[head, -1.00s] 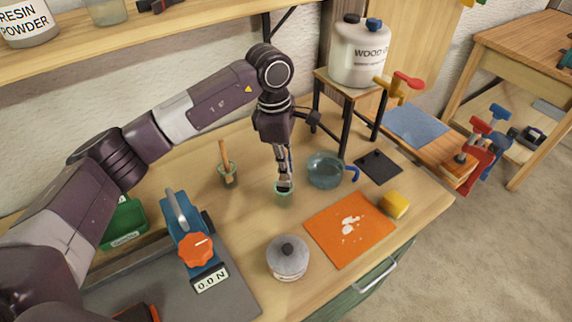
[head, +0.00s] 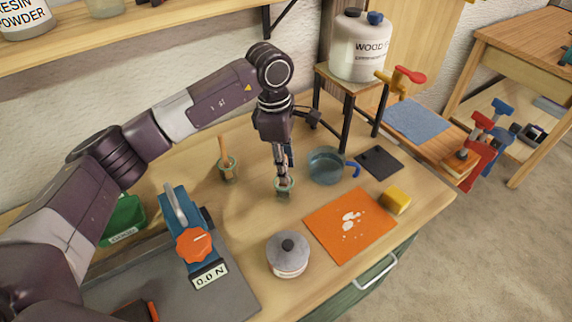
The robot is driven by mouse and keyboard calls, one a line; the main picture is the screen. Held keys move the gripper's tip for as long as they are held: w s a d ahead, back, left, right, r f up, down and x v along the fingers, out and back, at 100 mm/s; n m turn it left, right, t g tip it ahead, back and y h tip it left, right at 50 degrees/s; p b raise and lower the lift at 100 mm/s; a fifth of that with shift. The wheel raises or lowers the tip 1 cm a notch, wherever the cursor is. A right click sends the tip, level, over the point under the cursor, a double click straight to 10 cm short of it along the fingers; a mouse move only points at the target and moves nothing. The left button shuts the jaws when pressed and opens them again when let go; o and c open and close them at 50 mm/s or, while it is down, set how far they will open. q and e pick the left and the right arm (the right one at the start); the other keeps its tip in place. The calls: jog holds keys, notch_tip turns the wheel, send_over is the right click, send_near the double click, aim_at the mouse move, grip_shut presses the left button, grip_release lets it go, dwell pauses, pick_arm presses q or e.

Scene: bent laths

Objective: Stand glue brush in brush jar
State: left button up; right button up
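My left gripper (head: 283,177) points down at a small greenish glass jar (head: 285,188) in the middle of the bench. Its fingertips are at or just above the jar's mouth and hide part of it. Whether the fingers are open or shut, and whether they hold a brush, I cannot tell. A second small glass jar (head: 228,173) stands to the left with a wooden handle (head: 223,151) leaning upright in it. Which is the brush jar, and whether that handle is the glue brush, I cannot tell. My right gripper is not in view.
A round glass bowl (head: 325,166) stands close right of the gripper, before a dark square plate (head: 379,162). An orange mat (head: 350,238), yellow sponge (head: 396,201) and lidded pot (head: 288,255) lie nearer. A blue clamp device (head: 182,215) stands left. Bench between is clear.

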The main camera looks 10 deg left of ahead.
pick_arm(q)
jog(key=r, duration=0.4)
jog(key=a+r, duration=0.1)
jog(key=r, duration=0.7)
jog(key=shift+a, duration=0.25)
jog(key=shift+f, duration=0.1)
